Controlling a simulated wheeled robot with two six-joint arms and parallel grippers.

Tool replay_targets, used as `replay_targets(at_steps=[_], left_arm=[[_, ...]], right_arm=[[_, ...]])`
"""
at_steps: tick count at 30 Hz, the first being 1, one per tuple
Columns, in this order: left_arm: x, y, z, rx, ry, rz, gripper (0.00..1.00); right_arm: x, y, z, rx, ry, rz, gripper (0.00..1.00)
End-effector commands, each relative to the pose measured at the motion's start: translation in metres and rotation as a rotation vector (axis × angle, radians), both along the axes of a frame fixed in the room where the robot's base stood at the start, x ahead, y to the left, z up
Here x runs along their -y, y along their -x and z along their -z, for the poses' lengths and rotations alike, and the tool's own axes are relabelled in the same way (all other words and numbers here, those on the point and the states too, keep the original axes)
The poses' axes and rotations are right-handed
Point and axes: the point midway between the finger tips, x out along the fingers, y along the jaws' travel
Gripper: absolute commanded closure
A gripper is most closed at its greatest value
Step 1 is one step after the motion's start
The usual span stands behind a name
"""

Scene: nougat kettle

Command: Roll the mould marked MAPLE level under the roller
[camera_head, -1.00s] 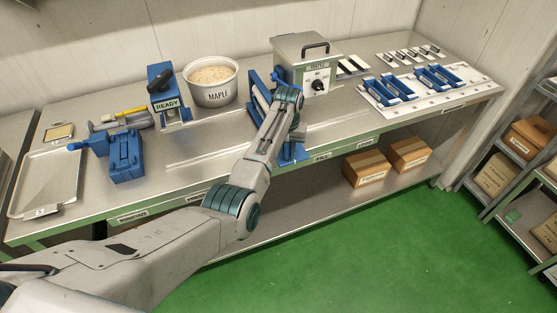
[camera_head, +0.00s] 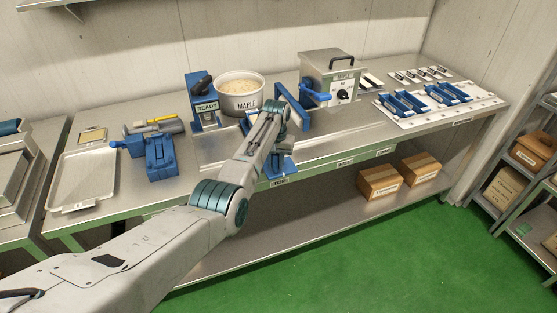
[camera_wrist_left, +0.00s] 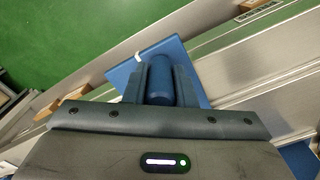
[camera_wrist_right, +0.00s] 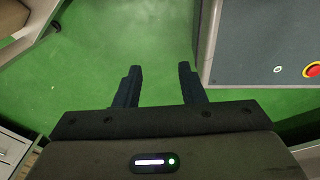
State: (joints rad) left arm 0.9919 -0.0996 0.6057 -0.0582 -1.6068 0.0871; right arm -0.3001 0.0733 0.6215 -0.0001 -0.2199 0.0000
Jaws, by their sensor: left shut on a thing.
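A white tub labelled MAPLE (camera_head: 240,96) stands at the back of the bench, filled with a pale mass. My left gripper (camera_wrist_left: 158,72) is shut on a blue cylindrical grip (camera_wrist_left: 160,82) above a flat blue plate (camera_wrist_left: 178,55). In the head view my left arm covers most of this, and only part of the blue plate (camera_head: 283,167) shows at the bench's front edge. An upright blue frame (camera_head: 290,106) stands beside a grey metal box; I cannot make out a roller there. No mould with a readable MAPLE mark shows. My right gripper (camera_wrist_right: 158,84) is open and empty above green floor.
The grey box (camera_head: 331,78) has a dial and a blue lever. A blue READY stand (camera_head: 205,105) is left of the tub. A blue block device (camera_head: 161,158) and a metal tray (camera_head: 84,181) lie left. Blue moulds (camera_head: 402,103) sit on a white board right.

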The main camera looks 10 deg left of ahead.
Motion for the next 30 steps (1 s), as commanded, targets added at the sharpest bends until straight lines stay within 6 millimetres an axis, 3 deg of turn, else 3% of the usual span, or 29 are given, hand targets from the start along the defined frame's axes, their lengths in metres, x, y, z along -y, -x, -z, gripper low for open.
replay_targets(at_steps=[5, 12, 13, 16, 25, 30], left_arm=[[0.002, -0.002, -0.004, 0.008, 0.005, 0.0, 1.0], [0.002, -0.002, -0.004, 0.009, 0.004, 0.0, 1.0], [0.002, -0.002, -0.004, 0.009, 0.004, 0.0, 0.74], [0.002, -0.002, -0.003, 0.009, 0.004, 0.0, 0.55], [0.002, -0.002, -0.004, 0.008, 0.004, 0.0, 0.55], [0.002, -0.003, -0.02, 0.012, 0.005, 0.0, 0.55]], right_arm=[[-0.01, 0.004, 0.0, -0.005, -0.011, 0.003, 0.64], [0.014, -0.002, -0.002, 0.001, 0.016, -0.004, 0.64], [0.016, -0.002, -0.002, 0.001, 0.018, -0.005, 0.64], [0.018, -0.002, -0.002, 0.001, 0.02, -0.006, 0.64], [0.004, 0.0, 0.0, -0.001, 0.004, -0.001, 0.64], [-0.003, 0.0, 0.005, -0.001, -0.003, 0.001, 0.64]])
